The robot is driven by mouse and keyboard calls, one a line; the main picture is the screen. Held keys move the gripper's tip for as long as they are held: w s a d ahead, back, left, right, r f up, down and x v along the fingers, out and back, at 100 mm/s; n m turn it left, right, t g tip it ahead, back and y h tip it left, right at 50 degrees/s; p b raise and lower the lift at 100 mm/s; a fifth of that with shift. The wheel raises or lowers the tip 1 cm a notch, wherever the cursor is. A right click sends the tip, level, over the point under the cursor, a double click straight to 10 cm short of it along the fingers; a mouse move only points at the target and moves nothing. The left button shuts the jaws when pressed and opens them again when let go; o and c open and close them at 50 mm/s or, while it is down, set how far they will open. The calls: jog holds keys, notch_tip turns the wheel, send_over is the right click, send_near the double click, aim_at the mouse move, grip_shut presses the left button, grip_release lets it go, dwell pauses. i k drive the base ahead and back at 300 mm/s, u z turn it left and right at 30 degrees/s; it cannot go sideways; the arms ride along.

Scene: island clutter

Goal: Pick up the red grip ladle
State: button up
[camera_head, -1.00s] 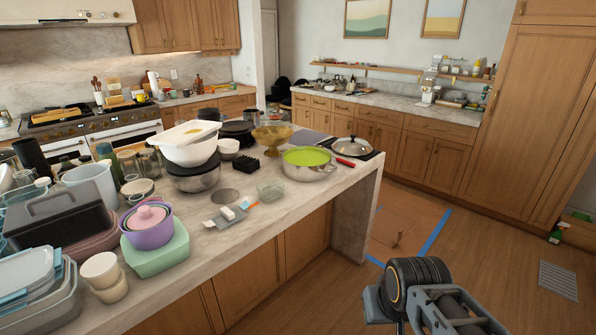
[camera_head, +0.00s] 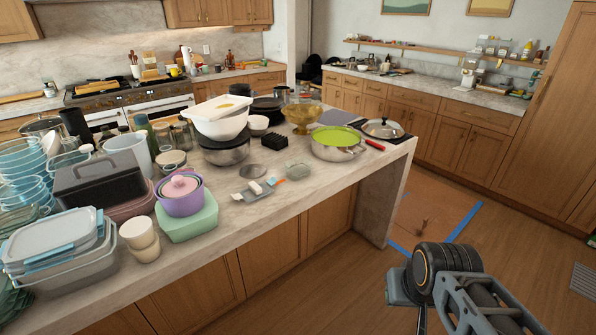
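A red grip (camera_head: 375,145) sticks out at the right of the steel pot (camera_head: 338,152) with the bright green inside, on the island. I cannot tell whether it belongs to a ladle or to the pot; no ladle bowl shows. My arm shows at the lower right, over the floor in front of the island and well apart from the red grip. The fingers of my gripper are not visible.
The stone island top (camera_head: 225,218) is crowded at left with containers, cups and bowls. A glass lid (camera_head: 383,128) lies right of the pot. A purple pot (camera_head: 180,195) stands at the front. Wooden floor (camera_head: 365,285) is free right of the island.

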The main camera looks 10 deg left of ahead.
aim_at(374, 144)
jog(key=z, duration=0.25)
jog(key=i, duration=0.45)
jog(key=z, duration=0.6)
jog(key=i, duration=1)
jog(key=u, duration=0.35)
jog(key=i, duration=0.75)
jog(key=u, duration=0.9)
jog(key=i, duration=0.3)
jog(key=u, duration=0.3)
